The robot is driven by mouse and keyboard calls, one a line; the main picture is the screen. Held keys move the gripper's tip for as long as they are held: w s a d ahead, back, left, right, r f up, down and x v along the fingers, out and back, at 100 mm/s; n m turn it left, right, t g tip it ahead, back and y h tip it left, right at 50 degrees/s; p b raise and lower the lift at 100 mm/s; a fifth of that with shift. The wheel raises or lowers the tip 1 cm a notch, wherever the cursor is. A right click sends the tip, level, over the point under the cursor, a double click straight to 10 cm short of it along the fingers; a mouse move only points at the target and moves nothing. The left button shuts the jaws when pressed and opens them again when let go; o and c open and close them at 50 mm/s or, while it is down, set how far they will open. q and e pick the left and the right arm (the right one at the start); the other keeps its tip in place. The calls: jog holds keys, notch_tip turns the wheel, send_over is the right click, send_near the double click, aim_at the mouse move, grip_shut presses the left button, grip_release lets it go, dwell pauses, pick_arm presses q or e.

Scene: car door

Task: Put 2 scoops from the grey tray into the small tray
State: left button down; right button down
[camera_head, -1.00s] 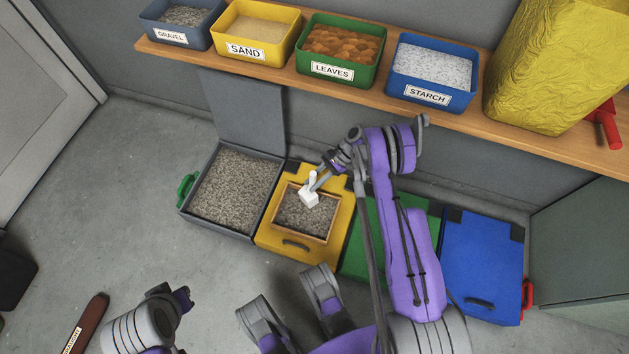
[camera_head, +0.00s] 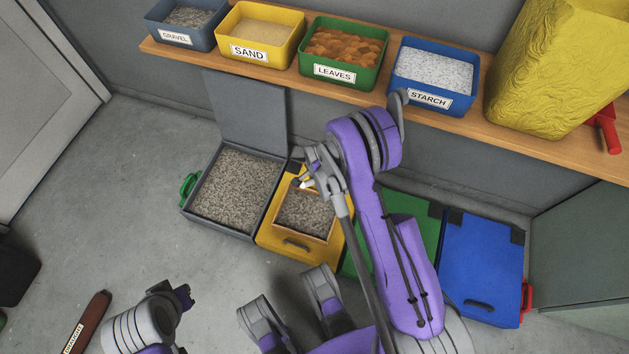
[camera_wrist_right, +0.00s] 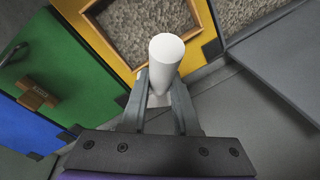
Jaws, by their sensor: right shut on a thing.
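The grey tray (camera_head: 272,200) is a large open bin with its lid up, full of grey gravel. The small tray (camera_head: 331,229) is a wood-rimmed tray on the yellow lid, with gravel in it. My right gripper (camera_wrist_right: 160,92) is shut on a white scoop (camera_wrist_right: 166,50) in the right wrist view. The scoop is above the far edge of the yellow lid, mostly hidden by my arm in the head view. I cannot tell whether it holds gravel. My left gripper (camera_head: 183,296) is at the lower left of the head view, away from the trays; its jaws are unclear.
Green (camera_head: 415,225) and blue (camera_head: 482,265) closed bins stand to the right of the yellow one (camera_head: 268,245). Above runs a wooden shelf (camera_head: 540,148) with labelled gravel, sand, leaves and starch boxes and a yellow block (camera_head: 550,60).

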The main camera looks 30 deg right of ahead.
jog(key=h+b, duration=0.1)
jog(key=h, duration=0.1)
jog(key=h+b, duration=0.1)
jog(key=h, duration=0.1)
jog(key=shift+a+r+t+b, duration=0.15)
jog(key=shift+a+t+b, duration=0.1)
jog(key=shift+t+b, duration=0.15)
jog(key=shift+d+r+n+h+b, duration=0.1)
jog(key=shift+r+n+h+b, duration=0.15)
jog(key=shift+h+b, duration=0.5)
jog(key=shift+d+r+t+h, duration=0.1)
jog(key=shift+r+t+h, duration=0.05)
jog(key=shift+t+h, duration=0.15)
